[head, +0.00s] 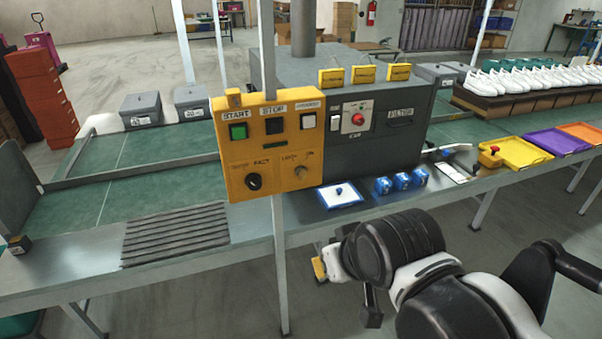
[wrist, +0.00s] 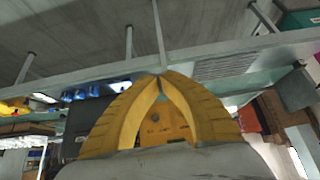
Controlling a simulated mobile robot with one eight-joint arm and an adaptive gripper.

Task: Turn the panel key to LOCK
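The yellow control panel (head: 275,150) stands upright at the near edge of the line. Its key (head: 300,171) is a small knob at the lower right, under two small labels; I cannot read its setting. A black dial (head: 253,182) marked SLOW and FAST sits to its left. My gripper (head: 319,269) is below and right of the panel, lower than the table edge, mostly hidden behind my arm. In the wrist view the yellow fingers of my gripper (wrist: 163,76) meet at their tips with nothing held. The panel (wrist: 170,122) shows through the gap between them.
The panel carries green START (head: 238,131), black STOP and white buttons. A grey machine (head: 375,110) with a red button stands right of it. Open floor lies in front.

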